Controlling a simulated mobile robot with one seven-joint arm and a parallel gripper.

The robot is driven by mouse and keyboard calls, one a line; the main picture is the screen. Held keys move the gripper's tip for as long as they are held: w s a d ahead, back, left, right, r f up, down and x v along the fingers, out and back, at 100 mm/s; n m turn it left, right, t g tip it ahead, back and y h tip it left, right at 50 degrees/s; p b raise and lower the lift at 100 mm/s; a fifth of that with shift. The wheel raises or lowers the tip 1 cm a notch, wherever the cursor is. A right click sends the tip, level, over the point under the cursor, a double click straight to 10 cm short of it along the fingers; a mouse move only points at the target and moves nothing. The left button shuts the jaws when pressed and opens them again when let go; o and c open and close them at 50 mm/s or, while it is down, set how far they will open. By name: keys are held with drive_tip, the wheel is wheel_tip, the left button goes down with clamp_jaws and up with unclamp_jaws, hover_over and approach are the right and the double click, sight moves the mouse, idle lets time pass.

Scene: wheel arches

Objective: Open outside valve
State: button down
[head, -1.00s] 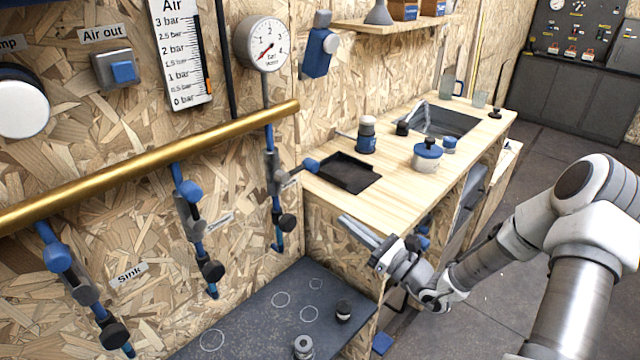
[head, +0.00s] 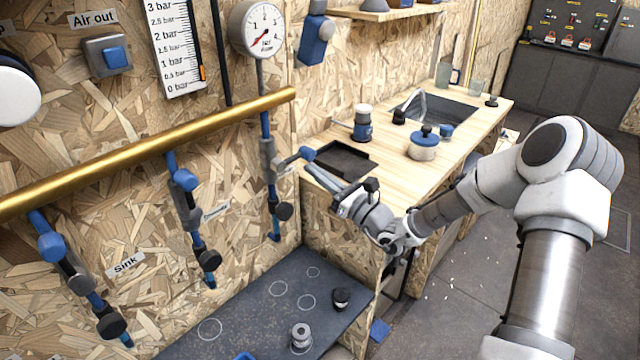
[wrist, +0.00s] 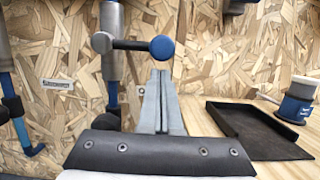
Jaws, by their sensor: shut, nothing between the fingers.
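The rightmost wall pipe has a valve (head: 268,155) with a black lever ending in a blue knob (head: 307,153). In the wrist view, the lever sticks out to the right from the grey valve body (wrist: 110,60), its blue knob (wrist: 162,47) at the end. My gripper (head: 309,170) is shut and empty, with its tips just below the knob in the head view. In the wrist view, my gripper (wrist: 160,74) points at the knob from below; I cannot tell whether they touch. A label beside this pipe is too small and partly hidden to read.
Two other valved pipes hang to the left, one near the "Sink" label (head: 126,264). A brass pipe (head: 150,148) runs above. The wooden counter (head: 390,190) with a black tray (head: 345,158) lies right of the valve. A dark shelf (head: 255,300) lies below.

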drive_tip(key=shift+w+d+r+n+g, duration=0.15)
drive_tip(key=shift+r+n+g, duration=0.15)
drive_tip(key=shift+r+n, duration=0.5)
idle(0.4)
drive_tip(key=r+n, duration=0.1)
drive_tip(key=n, duration=0.1)
drive_tip(key=r+n+g+y, duration=0.1)
drive_tip(key=n, duration=0.1)
drive_tip(key=shift+w+d, duration=0.1)
drive_tip(key=shift+d, duration=0.05)
wheel_tip(320, 180, up, 6)
drive_tip(key=f+n+g+b, duration=0.1)
drive_tip(key=n+g+b, duration=0.3)
drive_tip(key=n, duration=0.7)
hover_over(315, 155)
drive_tip(key=s, duration=0.2)
drive_tip(key=t, duration=0.1)
drive_tip(key=s+a+r+n+b, duration=0.1)
drive_tip(key=n+b, duration=0.1)
drive_tip(key=b, duration=0.1)
drive_tip(key=s+a+r+n+g+b, duration=0.1)
drive_tip(key=r+n+b, duration=0.1)
drive_tip(key=b, duration=0.1)
drive_tip(key=shift+s+a+n+b, duration=0.15)
drive_tip(key=shift+a+n+b, duration=0.15)
drive_tip(key=shift+a, duration=0.1)
